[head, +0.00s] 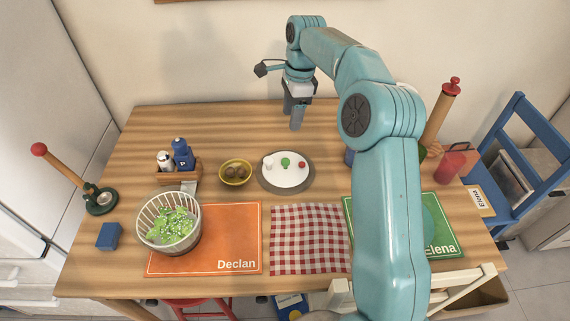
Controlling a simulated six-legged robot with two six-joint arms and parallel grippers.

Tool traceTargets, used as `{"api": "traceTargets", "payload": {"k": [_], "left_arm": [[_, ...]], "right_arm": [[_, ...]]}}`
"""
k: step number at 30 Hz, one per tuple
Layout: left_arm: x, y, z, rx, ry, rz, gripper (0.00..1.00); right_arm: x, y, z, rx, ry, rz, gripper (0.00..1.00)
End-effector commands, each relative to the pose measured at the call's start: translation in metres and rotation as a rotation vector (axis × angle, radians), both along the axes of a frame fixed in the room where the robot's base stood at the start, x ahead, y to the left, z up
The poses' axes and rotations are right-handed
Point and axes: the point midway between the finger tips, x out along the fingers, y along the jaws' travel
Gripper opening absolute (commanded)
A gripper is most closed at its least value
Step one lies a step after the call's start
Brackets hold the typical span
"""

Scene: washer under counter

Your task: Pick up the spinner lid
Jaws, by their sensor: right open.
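The spinner lid (287,181) looks to be the round white disc with a grey rim, lying flat near the middle of the table. A white knob, a green button and a red knob show on its top. The salad spinner basket (151,213), with green leaves in it, stands at the left on the edge of an orange mat. My right gripper (297,122) is open and empty, pointing down behind the lid and apart from it. Its height above the table is hard to tell. My left gripper is not in view.
A yellow bowl (235,183) sits close to the left of the lid. A caddy (178,178) with shakers stands farther left. A checkered cloth (309,240) lies in front. My right arm hides part of the green mat (447,237). The table's back left is clear.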

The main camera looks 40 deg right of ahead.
Motion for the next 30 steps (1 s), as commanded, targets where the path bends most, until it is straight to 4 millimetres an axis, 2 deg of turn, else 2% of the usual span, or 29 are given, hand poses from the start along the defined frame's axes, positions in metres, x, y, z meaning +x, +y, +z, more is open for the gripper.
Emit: {"api": "traceTargets", "payload": {"k": [4,13,16,22,30], "left_arm": [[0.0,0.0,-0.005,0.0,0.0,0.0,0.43],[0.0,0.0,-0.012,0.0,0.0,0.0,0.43],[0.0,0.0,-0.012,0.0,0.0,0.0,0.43],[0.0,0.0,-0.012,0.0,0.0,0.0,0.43],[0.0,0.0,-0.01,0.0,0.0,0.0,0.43]], "right_arm": [[-0.003,0.005,-0.02,0.001,0.002,0.0,0.57],[-0.002,0.014,-0.088,0.001,0.002,0.0,0.57],[-0.001,0.015,-0.101,-0.001,0.0,0.0,0.57],[0.001,0.015,-0.116,0.0,0.0,0.0,0.57],[0.006,0.015,-0.157,0.0,0.0,0.0,0.57]]}}
